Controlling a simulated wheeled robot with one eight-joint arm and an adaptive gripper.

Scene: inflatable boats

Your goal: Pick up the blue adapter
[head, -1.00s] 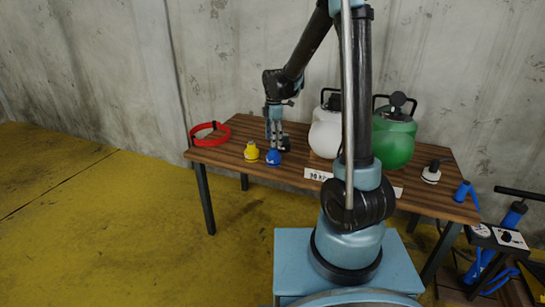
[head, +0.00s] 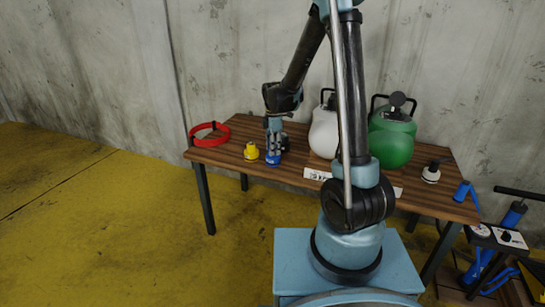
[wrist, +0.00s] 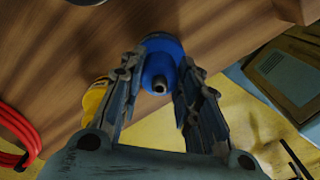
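The blue adapter (head: 273,160) stands near the front edge of the wooden table, just right of the yellow adapter (head: 251,151). My gripper (head: 274,150) points down over the blue adapter and partly hides it in the head view. In the wrist view the blue adapter (wrist: 159,62) shows its round body and nozzle between my two fingers (wrist: 160,75). The fingers are spread, one on each side of it. I cannot tell whether either fingertip touches it. The yellow adapter (wrist: 94,98) is partly hidden behind the left finger in the wrist view.
On the wooden table (head: 228,158) a red ring (head: 209,141) lies at the left. A white container (head: 323,135) and a green container (head: 391,140) stand right of my gripper. A white and black adapter (head: 431,173) and a blue item (head: 465,191) are at the right end.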

